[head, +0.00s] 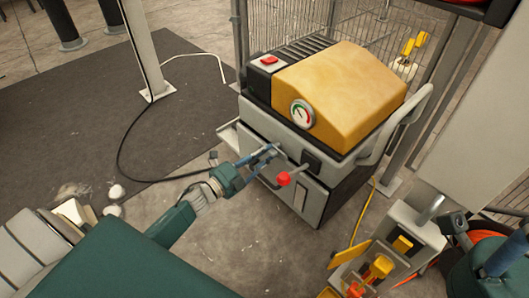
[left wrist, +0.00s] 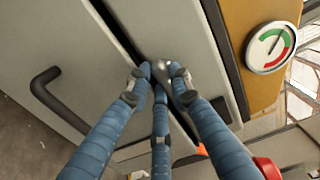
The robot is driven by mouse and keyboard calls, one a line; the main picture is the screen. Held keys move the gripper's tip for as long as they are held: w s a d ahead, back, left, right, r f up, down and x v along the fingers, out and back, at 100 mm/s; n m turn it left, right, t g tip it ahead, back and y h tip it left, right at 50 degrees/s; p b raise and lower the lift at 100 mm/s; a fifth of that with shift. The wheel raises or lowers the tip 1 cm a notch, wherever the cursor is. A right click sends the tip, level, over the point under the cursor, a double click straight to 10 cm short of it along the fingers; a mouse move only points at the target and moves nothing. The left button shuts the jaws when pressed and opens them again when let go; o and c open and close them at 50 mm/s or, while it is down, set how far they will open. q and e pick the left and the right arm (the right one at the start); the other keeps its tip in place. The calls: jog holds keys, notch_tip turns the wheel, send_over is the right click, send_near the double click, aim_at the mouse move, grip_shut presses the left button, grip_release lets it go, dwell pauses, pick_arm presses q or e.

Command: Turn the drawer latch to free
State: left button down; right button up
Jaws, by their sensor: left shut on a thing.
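The drawer latch shows as a small grey metal piece (left wrist: 163,70) at the dark gap between two pale panels in the left wrist view. My left gripper (head: 270,153) is at the machine's front, and in the left wrist view its blue fingers (left wrist: 160,75) are closed around that piece. The fingers hide much of the latch, so I cannot tell its turn angle. A lever with a red knob (head: 283,178) sits just right of the gripper. Teal and grey parts of my right arm (head: 490,262) show at the lower right; its finger state is unclear.
The machine has a yellow hood (head: 345,85), a red button (head: 269,60) and a round gauge (head: 303,113). A black handle (left wrist: 58,103) sits on a pale panel. A wire fence (head: 300,25) stands behind. Yellow-topped items (head: 378,268) stand at the lower right.

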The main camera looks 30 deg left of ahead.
dwell(0.4)
pick_arm(q)
jog(key=c, duration=1.5)
grip_release()
jog(key=shift+c, duration=0.2)
jog(key=v, duration=1.2)
